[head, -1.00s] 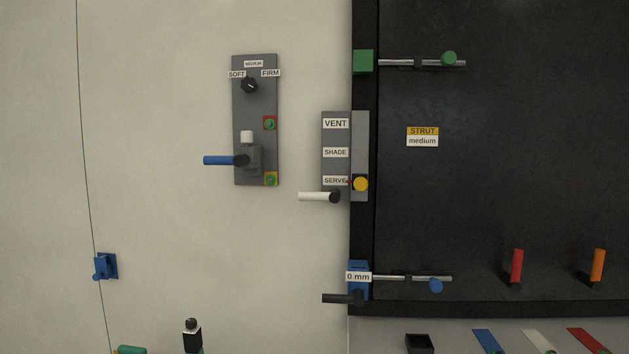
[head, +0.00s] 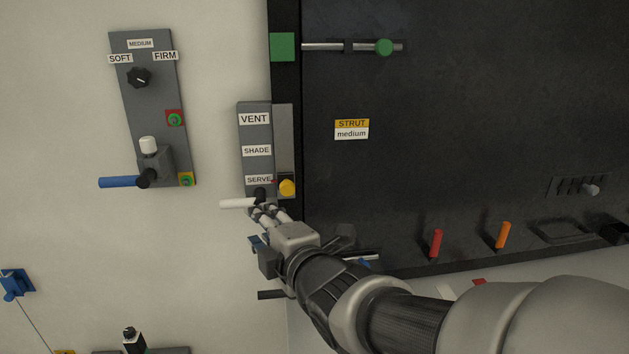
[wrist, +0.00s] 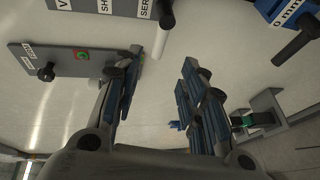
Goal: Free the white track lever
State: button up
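The white track lever (head: 238,203) points left from a black hub at the bottom of the grey VENT/SHADE/SERVE track (head: 255,138), beside the SERVE label. The white lever (wrist: 167,40) shows at the top of that gap. I cannot tell whether a finger touches it.
A grey panel with a blue lever (head: 118,182), white knob and SOFT/FIRM dial (head: 139,77) is on the left. A dark lever (head: 271,295) lies below my gripper; it also shows in the wrist view (wrist: 295,46). Red (head: 435,243) and orange (head: 502,236) handles stand right.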

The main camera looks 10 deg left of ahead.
aim_at(240, 205)
jog(key=p+x, duration=0.2)
jog(key=x, duration=1.3)
jog(key=shift+w+a+f, duration=0.1)
jog(key=shift+f, duration=0.05)
grip_shut()
